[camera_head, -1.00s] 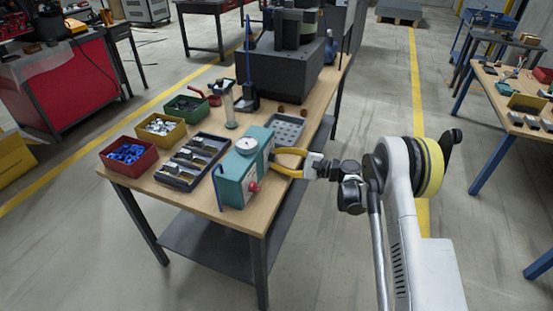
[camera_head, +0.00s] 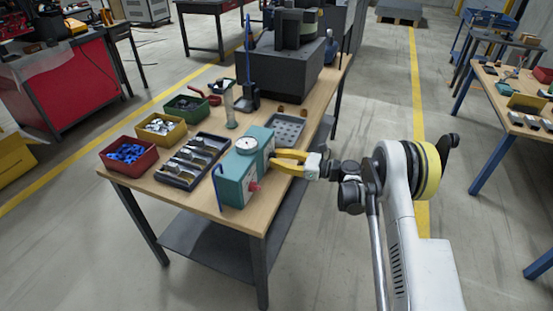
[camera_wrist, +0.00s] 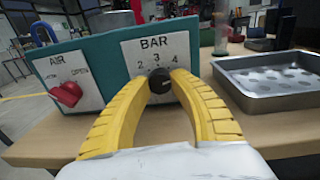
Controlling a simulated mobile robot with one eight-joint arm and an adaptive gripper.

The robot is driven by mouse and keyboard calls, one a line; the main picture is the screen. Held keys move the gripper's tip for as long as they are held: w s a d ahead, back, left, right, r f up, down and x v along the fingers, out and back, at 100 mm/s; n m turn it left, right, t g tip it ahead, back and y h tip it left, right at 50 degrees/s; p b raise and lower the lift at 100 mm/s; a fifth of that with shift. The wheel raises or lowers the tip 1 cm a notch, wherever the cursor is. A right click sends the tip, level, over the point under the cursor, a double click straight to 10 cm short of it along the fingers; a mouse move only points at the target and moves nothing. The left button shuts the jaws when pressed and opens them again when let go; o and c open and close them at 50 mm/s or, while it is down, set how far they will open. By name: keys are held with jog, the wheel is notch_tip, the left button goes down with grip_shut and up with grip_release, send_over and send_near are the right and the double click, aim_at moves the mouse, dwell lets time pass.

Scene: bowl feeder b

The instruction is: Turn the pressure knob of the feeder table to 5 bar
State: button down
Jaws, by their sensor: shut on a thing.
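The teal feeder control box (camera_head: 232,188) stands at the near end of the wooden table, with a round white gauge (camera_head: 246,144) on top. In the wrist view its white BAR plate (camera_wrist: 190,48) shows the numbers 2, 3 and 4 above a black pressure knob (camera_wrist: 158,85). My gripper (camera_wrist: 160,80) has its yellow curved fingers shut on this knob, one on each side. In the head view my gripper (camera_head: 289,160) reaches the box from the right. The knob is hidden there. The knob's exact pointer position and the gauge needle are too small to read.
A red air valve handle (camera_wrist: 67,93) sits left of the BAR plate on the box. A grey metal tray (camera_wrist: 285,85) lies just right of the box. Red (camera_head: 128,156), yellow (camera_head: 161,128) and green bins (camera_head: 187,107) and a dark parts tray (camera_head: 181,176) stand on the left.

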jog(key=shift+m, duration=1.5)
jog(key=shift+f, duration=0.1)
jog(key=c, duration=1.1)
grip_release()
jog(key=v, duration=1.2)
jog(key=shift+f, duration=0.1)
